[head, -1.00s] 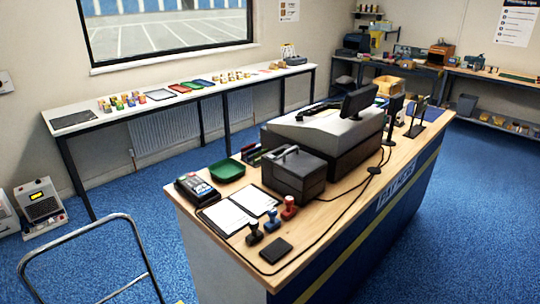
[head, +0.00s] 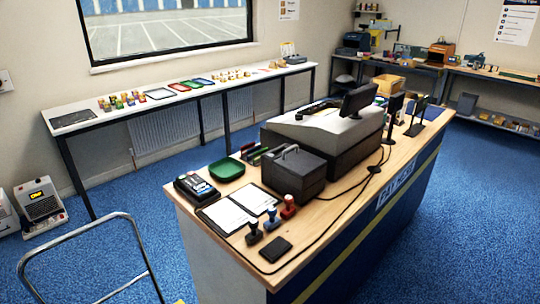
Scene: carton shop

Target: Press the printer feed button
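Neither of my grippers shows in the head view. I cannot pick out a feed button. A dark grey box with a handle on top (head: 294,172) stands on the wooden counter (head: 335,205); I cannot tell whether it is the printer. Behind it is a large grey and black till-like machine (head: 325,132) with a dark screen (head: 362,101). A dark card-terminal-like device (head: 196,188) lies at the counter's left end. More machines, one dark (head: 356,43) and one orange-brown (head: 441,55), stand on the far benches.
A green tray (head: 227,169), an open white-paged book (head: 238,211), stamps (head: 271,218) and a black pad (head: 275,246) lie on the counter. A black cable (head: 330,223) runs along it. A bent metal tube frame (head: 75,228) stands at lower left. Blue floor is clear between the counter and window bench.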

